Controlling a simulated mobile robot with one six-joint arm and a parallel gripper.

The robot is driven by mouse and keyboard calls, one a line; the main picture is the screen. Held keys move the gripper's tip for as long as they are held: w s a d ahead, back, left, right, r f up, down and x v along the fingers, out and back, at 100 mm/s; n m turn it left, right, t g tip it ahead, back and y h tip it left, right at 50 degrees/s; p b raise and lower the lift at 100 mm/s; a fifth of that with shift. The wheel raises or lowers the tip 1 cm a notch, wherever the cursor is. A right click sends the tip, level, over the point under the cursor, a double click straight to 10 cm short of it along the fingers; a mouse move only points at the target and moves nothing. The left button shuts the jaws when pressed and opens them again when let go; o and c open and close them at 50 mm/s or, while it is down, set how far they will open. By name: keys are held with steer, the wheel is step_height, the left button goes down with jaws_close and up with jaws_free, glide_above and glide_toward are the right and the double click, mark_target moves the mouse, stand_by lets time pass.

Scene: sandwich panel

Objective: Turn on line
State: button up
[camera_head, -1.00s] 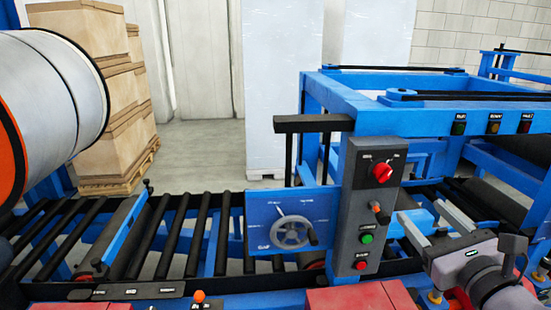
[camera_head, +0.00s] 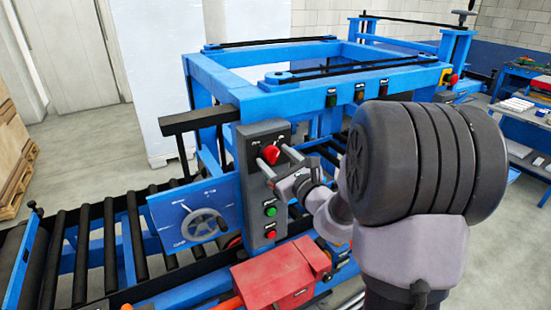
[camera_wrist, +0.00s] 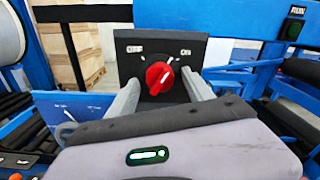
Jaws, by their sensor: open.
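A grey control panel (camera_head: 262,187) stands on the blue machine. Near its top is a red rotary switch (camera_head: 271,153). The wrist view shows this red switch (camera_wrist: 158,78) between two labels; the right one (camera_wrist: 186,52) reads ON, the left one is blurred. A white mark on the switch slants up to the right. My gripper (camera_head: 272,156) is open, its two fingers reaching to the panel. In the wrist view my gripper (camera_wrist: 160,84) has one finger on each side of the switch. I cannot tell whether they touch it.
Below the switch are a green button (camera_head: 270,211) and a red button (camera_head: 270,234). A handwheel (camera_head: 204,226) sits left of the panel. A red box (camera_head: 275,281) lies below. Blue frame beams (camera_head: 310,85) rise behind.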

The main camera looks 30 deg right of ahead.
steer(key=shift+c, duration=0.4)
jaws_close()
steer(key=shift+r+m+p, duration=0.2)
steer(key=shift+m+p, duration=0.75)
steer(key=shift+m, duration=0.25)
steer(key=shift+f+m, duration=0.2)
steer(key=shift+m, duration=0.2)
steer(key=shift+o, duration=0.4)
jaws_free()
steer(key=shift+s, duration=0.1)
